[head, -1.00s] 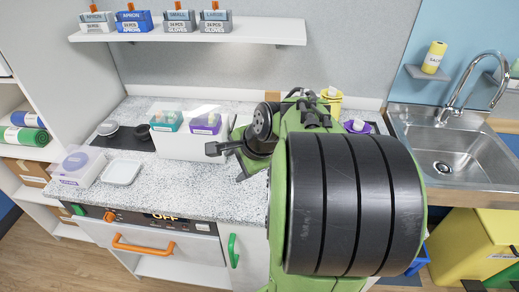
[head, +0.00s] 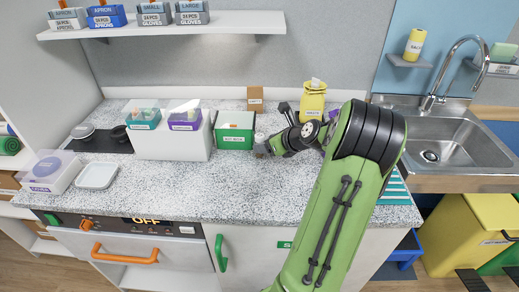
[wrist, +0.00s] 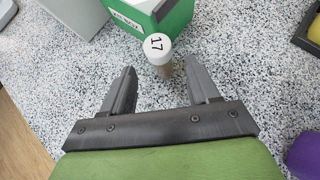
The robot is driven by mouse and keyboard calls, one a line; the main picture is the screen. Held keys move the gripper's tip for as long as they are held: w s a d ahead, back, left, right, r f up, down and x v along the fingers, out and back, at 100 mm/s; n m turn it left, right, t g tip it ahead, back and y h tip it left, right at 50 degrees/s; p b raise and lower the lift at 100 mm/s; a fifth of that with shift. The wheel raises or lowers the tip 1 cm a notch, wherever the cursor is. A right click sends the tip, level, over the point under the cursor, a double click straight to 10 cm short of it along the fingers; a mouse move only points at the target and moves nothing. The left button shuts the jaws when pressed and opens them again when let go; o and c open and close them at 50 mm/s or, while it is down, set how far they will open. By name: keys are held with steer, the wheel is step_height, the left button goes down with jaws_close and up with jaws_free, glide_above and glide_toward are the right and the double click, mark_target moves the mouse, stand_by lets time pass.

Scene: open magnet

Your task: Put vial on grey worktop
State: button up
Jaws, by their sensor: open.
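A vial (wrist: 160,50) with a white cap marked 17 stands upright on the grey speckled worktop (wrist: 235,50), in front of a green box (wrist: 170,18). My gripper (wrist: 161,68) is open and empty in the wrist view, one finger to each side, with the vial just ahead at the fingertips. No contact shows. In the head view my gripper (head: 264,149) is low over the worktop (head: 220,185), right of and in front of the green box (head: 234,130). The vial is hard to make out there, beside my gripper.
A white holder (head: 172,146) with teal and purple boxes stands left of the green box. A yellow container (head: 312,103) stands behind my arm. A white tray (head: 97,176) and clear box (head: 52,172) sit at left. The sink (head: 440,140) is at right. The front middle worktop is clear.

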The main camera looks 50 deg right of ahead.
steer(key=b+x, duration=0.1)
steer(key=x, duration=0.4)
steer(key=shift+w+d+b, duration=0.1)
steer(key=shift+b, duration=0.2)
jaws_close()
step_height(320, 180, up, 18)
steer(key=p, duration=0.6)
steer(key=shift+p, duration=0.35)
